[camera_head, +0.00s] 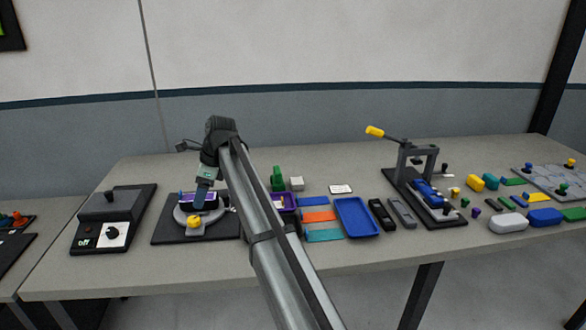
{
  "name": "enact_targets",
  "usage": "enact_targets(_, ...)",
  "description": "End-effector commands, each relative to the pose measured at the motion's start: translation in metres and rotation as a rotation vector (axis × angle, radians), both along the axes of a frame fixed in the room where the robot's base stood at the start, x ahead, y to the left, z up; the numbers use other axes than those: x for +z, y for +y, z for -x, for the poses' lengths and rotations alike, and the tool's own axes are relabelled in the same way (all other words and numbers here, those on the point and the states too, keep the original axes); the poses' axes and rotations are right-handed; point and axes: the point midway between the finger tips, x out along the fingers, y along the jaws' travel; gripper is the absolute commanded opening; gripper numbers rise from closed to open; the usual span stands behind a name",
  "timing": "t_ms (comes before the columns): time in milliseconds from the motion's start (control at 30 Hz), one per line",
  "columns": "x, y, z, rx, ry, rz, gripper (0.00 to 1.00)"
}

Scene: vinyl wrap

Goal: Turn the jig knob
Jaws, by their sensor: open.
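A jig with a round grey plate (183,217) sits on a dark base (163,232) at the left of the table. My gripper (200,204) points down over the jig, just behind the yellow knob in the picture. It is open, but its fingers are small and I cannot tell whether they touch anything. A purple piece (185,197) lies on the jig, partly hidden by my gripper.
Right of my arm are coloured strips (318,216), a blue tray (357,217) and a lever press (416,160) with a yellow handle. Several small parts crowd the right side. The table's front edge is mostly clear.

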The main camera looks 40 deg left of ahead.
Motion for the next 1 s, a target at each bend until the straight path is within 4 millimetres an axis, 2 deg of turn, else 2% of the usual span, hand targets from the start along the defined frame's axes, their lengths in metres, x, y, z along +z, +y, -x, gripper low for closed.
enact_targets(333, 0.051, -0.016, -0.017, -0.001, -0.001, -0.003, 0.67)
enact_targets(1000, 0.036, -0.062, -0.115, -0.028, -0.074, -0.072, 0.67)
